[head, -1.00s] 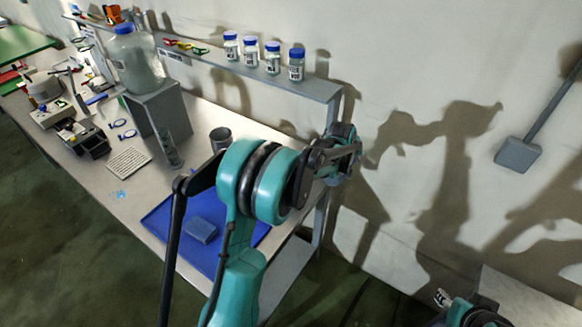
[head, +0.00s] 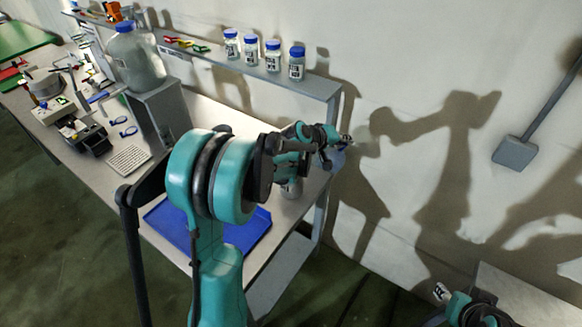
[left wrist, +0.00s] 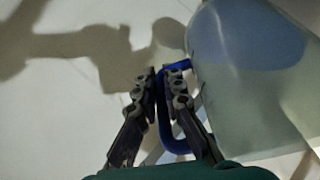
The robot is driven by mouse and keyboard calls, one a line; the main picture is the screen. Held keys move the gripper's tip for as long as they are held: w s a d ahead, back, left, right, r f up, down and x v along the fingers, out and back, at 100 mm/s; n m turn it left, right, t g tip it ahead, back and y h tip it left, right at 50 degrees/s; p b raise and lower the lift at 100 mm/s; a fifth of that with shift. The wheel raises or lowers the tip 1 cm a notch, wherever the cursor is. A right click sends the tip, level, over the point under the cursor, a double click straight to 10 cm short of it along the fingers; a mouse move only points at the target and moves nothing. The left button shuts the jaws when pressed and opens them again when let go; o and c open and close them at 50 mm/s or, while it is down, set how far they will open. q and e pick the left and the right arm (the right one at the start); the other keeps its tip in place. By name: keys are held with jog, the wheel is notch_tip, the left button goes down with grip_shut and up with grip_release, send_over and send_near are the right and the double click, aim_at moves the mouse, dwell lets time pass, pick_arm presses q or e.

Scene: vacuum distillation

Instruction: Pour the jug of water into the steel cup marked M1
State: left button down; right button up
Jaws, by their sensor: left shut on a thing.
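My left gripper (left wrist: 165,80) is shut on the blue handle (left wrist: 172,140) of a translucent jug (left wrist: 245,95), seen close in the left wrist view. The jug fills the right of that view, with bluish contents. In the head view my left gripper (head: 343,142) is raised near the shelf's right end, with the jug mostly hidden there. A grey metal cylinder (head: 290,188), likely a steel cup, stands on the bench below my left arm. A second dark cup (head: 222,130) is mostly hidden behind the arm. No M1 mark is readable on either.
Several blue-capped bottles (head: 271,56) stand on the wall shelf (head: 318,88). A large blue-capped carboy (head: 135,60) stands on a grey stand at the left. A blue tray (head: 248,238) lies on the bench, partly behind my arm. A white rack (head: 128,158) lies left of it.

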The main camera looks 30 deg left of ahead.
pick_arm(q)
jog(key=shift+r, duration=0.1)
jog(key=shift+s+a+r+t+h, duration=0.1)
jog(key=shift+a+r+t+h, duration=0.05)
jog(key=shift+t+h, duration=0.15)
jog(key=shift+s+a+r+n+t+h+b, duration=0.15)
jog(key=shift+s+a+r+t+h+b, duration=0.15)
jog(key=shift+r, duration=0.2)
jog(key=shift+s+a+r+n+t+h+b, duration=0.1)
jog(key=shift+r+n+t+h, duration=0.1)
jog(key=shift+r+t, duration=0.25)
dwell(0.3)
jog(key=shift+s+a+r+t+h, duration=0.2)
jog(key=shift+r, duration=0.2)
jog(key=shift+s+a+r+t+h, duration=0.15)
jog(key=shift+a+r+h, duration=0.05)
jog(key=shift+r, duration=0.15)
jog(key=shift+s+a+r+n+b, duration=0.1)
jog(key=shift+a+r+n+b, duration=0.05)
jog(key=shift+r+n+b, duration=0.15)
jog(key=shift+s+a+r+t+h+b, duration=0.3)
jog(key=shift+s+a+r+t+b, duration=0.3)
jog(key=shift+s+a+t, duration=0.2)
jog(key=shift+s+a+r+n+b, duration=0.2)
jog(key=shift+s+a+n+b, duration=0.1)
jog(key=shift+a, duration=0.1)
